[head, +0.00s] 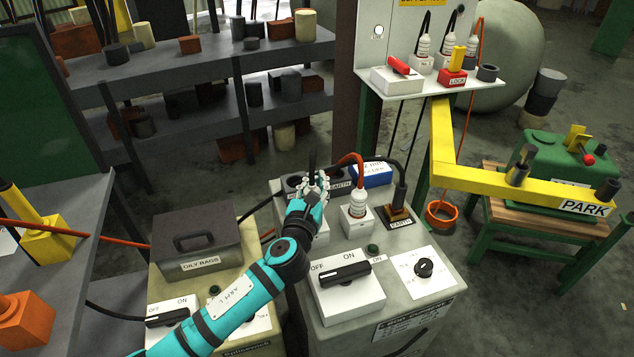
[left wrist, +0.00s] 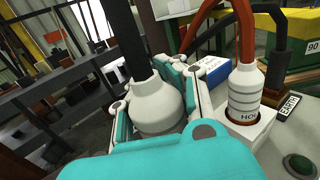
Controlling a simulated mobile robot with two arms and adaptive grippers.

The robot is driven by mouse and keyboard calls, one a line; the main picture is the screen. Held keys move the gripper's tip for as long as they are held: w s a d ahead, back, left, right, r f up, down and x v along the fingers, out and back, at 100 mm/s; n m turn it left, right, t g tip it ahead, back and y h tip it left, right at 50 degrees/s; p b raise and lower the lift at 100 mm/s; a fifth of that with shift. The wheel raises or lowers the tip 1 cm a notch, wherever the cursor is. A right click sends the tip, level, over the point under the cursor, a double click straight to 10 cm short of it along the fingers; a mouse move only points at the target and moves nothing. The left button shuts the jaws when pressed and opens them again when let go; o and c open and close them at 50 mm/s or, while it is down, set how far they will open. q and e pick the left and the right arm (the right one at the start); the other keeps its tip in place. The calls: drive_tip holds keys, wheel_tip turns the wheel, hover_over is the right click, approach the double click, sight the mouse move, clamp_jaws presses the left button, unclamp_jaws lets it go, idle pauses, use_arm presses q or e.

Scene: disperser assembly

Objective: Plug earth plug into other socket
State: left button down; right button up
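My left gripper (head: 314,184) is over the grey cabinet (head: 335,240). In the left wrist view its fingers lie close along both sides of a white plug (left wrist: 155,105) with a thick black cable (left wrist: 128,40), and look shut on it. The plug's lower end is hidden by my gripper, so I cannot tell whether it is seated. A black plug (head: 400,192) with a black cable stands in a brown socket (head: 398,214) labelled EARTH. Another EARTH label (head: 341,186) is beside a dark block (head: 297,184), partly hidden behind my gripper. My right gripper is not in view.
A white plug (head: 357,200) with an orange cable stands close right of my gripper. A blue box (head: 371,174) is behind it. Switch box (head: 346,288) and knob panel (head: 424,270) are in front. A yellow PARK bar (head: 520,185) is at right; an oily-rags bin (head: 197,240) at left.

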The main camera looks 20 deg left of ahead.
use_arm(q)
drive_tip(key=shift+p, duration=0.6)
idle(1.1)
drive_tip(key=shift+f+b, duration=1.55)
drive_tip(key=shift+f, duration=0.55)
drive_tip(key=c, duration=1.3)
unclamp_jaws()
wheel_tip(320, 180, up, 10)
drive_tip(key=shift+r, duration=0.1)
